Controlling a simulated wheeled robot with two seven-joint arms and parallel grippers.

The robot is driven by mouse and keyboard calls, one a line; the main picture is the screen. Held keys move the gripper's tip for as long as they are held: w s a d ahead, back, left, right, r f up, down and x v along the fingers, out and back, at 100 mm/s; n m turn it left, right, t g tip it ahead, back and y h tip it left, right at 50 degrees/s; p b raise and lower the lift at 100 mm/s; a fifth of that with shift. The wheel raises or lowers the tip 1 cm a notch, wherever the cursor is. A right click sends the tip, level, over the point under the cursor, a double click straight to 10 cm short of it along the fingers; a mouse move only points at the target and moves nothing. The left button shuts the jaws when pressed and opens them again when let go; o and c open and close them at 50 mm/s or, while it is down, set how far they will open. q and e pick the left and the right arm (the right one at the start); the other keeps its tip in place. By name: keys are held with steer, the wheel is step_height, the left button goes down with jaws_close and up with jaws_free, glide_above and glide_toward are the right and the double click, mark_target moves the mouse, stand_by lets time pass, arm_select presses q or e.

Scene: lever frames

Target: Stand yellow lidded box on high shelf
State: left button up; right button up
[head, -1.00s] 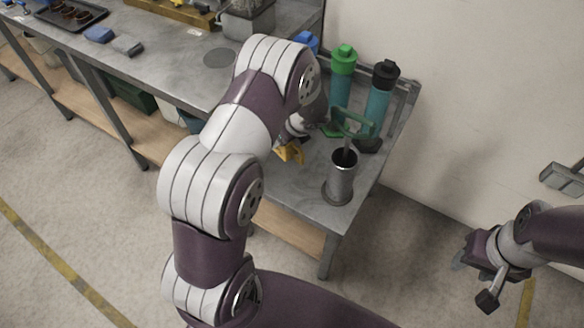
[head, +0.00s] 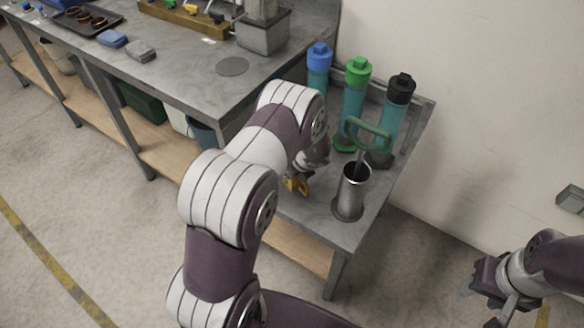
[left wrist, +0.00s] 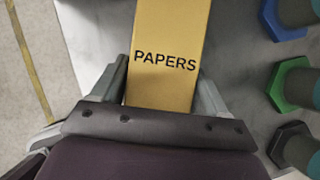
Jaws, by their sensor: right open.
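The yellow box (left wrist: 165,30), marked PAPERS, shows in the left wrist view and runs past its top edge; I cannot make out its lid. My left gripper (left wrist: 163,82) has one finger on each side of it, very close to its sides; whether they press on it I cannot tell. In the head view my left arm hides most of this spot; a small yellow piece (head: 298,185) shows beside the wrist, too little to tell if it is the box. My right gripper (head: 474,290) is open and empty at the lower right. I cannot pick out a high shelf.
Blue-capped (head: 319,68), green-capped (head: 355,90) and black-capped (head: 394,112) bottles stand at the back of the small grey table (head: 310,217). A metal cup (head: 352,192) holding a green-handled tool stands near its right edge. A long workbench (head: 190,75) is at the left.

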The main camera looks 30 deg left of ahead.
arm_select(q)
steer(key=shift+o, duration=1.2)
steer(key=shift+r, duration=0.1)
